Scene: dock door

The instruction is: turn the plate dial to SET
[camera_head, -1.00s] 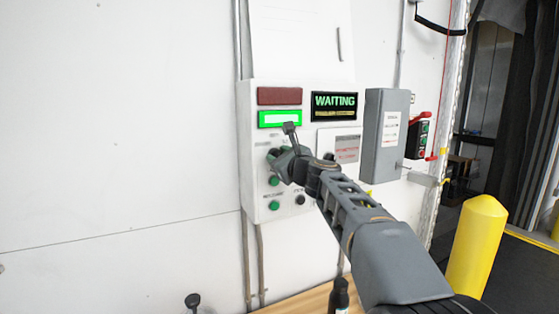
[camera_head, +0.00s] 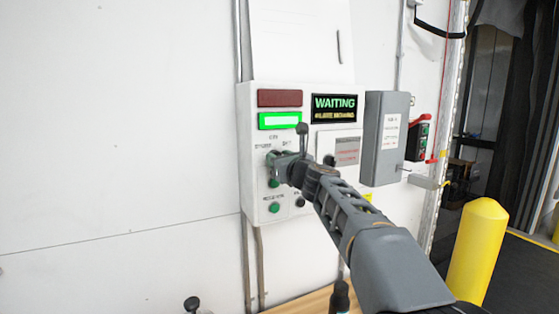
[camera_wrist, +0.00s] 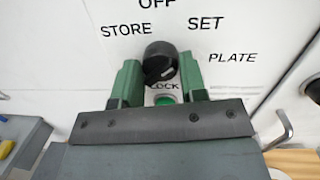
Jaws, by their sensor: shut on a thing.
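The plate dial (camera_wrist: 160,60) is a round black knob on the white control panel (camera_head: 247,180). OFF is printed above it, STORE at upper left, SET at upper right, PLATE at right and LOCK below, partly covered. A small pale mark shows low on the knob; I cannot tell for sure which word it points to. My gripper (camera_wrist: 159,78) has its green fingers on both sides of the knob and is shut on it. In the head view my gripper (camera_head: 276,160) hides the dial.
A display (camera_head: 334,108) reads WAITING above a smaller yellow line. A green lamp (camera_head: 280,121) is lit below a dark red one (camera_head: 280,98). Green buttons (camera_head: 274,208) sit below the dial. A grey box (camera_head: 384,140) and a yellow bollard (camera_head: 477,250) stand to the right.

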